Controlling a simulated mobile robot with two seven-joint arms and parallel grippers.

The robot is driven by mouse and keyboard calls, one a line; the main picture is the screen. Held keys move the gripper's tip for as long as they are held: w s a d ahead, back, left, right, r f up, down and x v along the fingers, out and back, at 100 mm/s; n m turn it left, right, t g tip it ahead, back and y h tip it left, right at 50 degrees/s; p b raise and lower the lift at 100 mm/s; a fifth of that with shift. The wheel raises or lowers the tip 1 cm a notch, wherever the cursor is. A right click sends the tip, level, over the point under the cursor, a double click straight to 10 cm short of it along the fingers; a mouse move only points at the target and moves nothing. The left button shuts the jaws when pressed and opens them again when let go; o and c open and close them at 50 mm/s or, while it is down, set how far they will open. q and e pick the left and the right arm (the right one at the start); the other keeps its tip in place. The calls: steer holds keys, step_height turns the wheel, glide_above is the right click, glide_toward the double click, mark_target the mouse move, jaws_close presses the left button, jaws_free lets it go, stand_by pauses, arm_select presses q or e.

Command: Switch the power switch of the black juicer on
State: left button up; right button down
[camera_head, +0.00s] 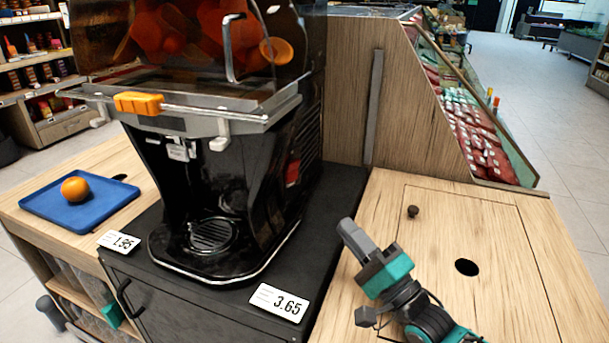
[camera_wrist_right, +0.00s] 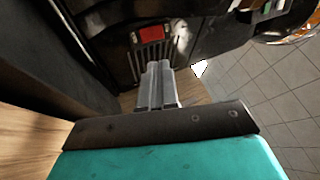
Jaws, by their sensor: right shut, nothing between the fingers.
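The black juicer (camera_head: 250,190) stands upright on a dark cabinet top. Its red power switch (camera_head: 292,172) is on the right side of the body, below the side vents. The switch also shows at the top of the right wrist view (camera_wrist_right: 152,34), just beyond the fingertips. My right gripper (camera_head: 347,228) is shut and empty, to the right of the juicer over the wooden counter. Its fingers (camera_wrist_right: 159,68) point toward the switch with a gap between. Whether the switch is on or off cannot be told. I cannot make out my left gripper.
A blue tray (camera_head: 98,208) with an orange (camera_head: 75,189) lies on the left counter. A wooden panel (camera_head: 350,95) rises behind. The right wooden counter (camera_head: 450,225) has a small knob and a hole, otherwise clear.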

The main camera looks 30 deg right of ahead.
mark_target(295, 165)
steer(key=shift+w, duration=0.1)
steer(key=b+x, duration=0.1)
steer(key=x, duration=1.3)
steer(key=shift+w+r+g+p, duration=0.15)
steer(key=shift+r+g+p, duration=0.2)
steer(key=shift+p, duration=0.8)
steer(key=shift+f+b, duration=0.25)
steer(key=shift+b, duration=0.05)
